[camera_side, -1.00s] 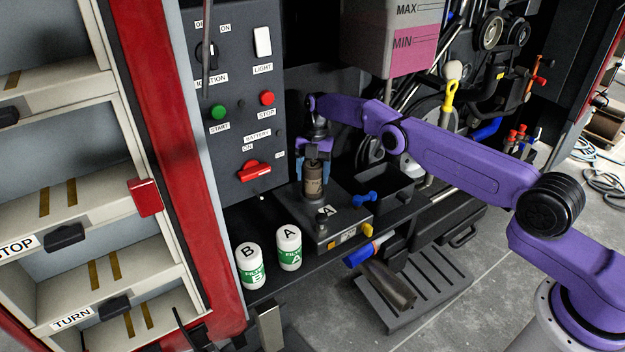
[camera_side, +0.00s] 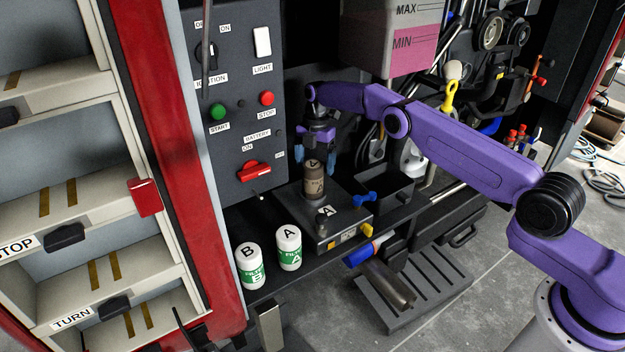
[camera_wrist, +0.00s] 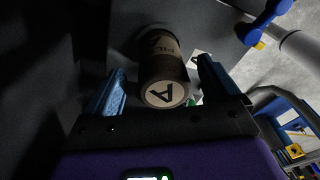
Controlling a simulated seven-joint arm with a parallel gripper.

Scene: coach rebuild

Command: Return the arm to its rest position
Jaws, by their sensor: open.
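My gripper (camera_side: 316,155) hangs from the purple arm with its two blue fingers spread apart. It is open and sits just above a brown filter (camera_side: 313,180) marked A. The filter stands upright on a dark block (camera_side: 345,210) that carries an A label. In the wrist view the filter (camera_wrist: 162,70) shows its round A end between the two blue fingers of my gripper (camera_wrist: 160,85), with gaps on both sides. The arm is stretched out to the left over the bench.
White-and-green filters A (camera_side: 289,248) and B (camera_side: 249,267) stand in front of the block. A control panel (camera_side: 237,100) with a red key is close on the left. A blue-handled valve (camera_side: 362,198) and an open black bin (camera_side: 385,185) are at the right. A pink-filled tank (camera_side: 395,35) hangs above.

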